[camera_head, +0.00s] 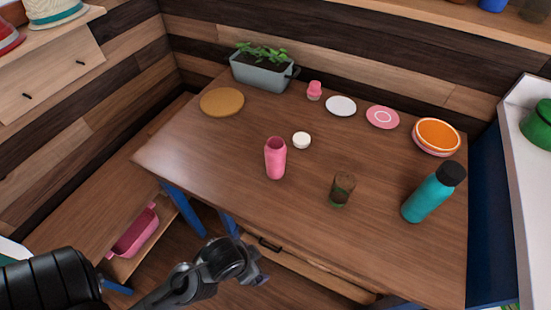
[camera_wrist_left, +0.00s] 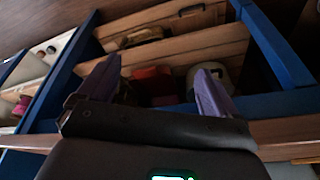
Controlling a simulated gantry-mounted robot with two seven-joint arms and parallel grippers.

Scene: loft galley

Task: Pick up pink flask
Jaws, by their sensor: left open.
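The pink flask (camera_head: 275,160) stands upright near the middle of the wooden table in the head view, with its top uncapped. A small white round lid-like piece (camera_head: 301,140) lies just behind it to the right. My left gripper (camera_head: 258,272) is below the table's front edge, in front of the flask and apart from it. In the left wrist view, the gripper (camera_wrist_left: 156,82) has its two fingers spread with nothing held between them. The flask does not show in that view. My right gripper is not in view.
On the table (camera_head: 225,150), a dark green-brown cup (camera_head: 342,190) and a teal bottle (camera_head: 428,197) stand right of the flask. Plates (camera_head: 437,135), a pink jar (camera_head: 314,91) and a planter (camera_head: 262,75) line the back. A drawer (camera_head: 300,270) is under the front edge.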

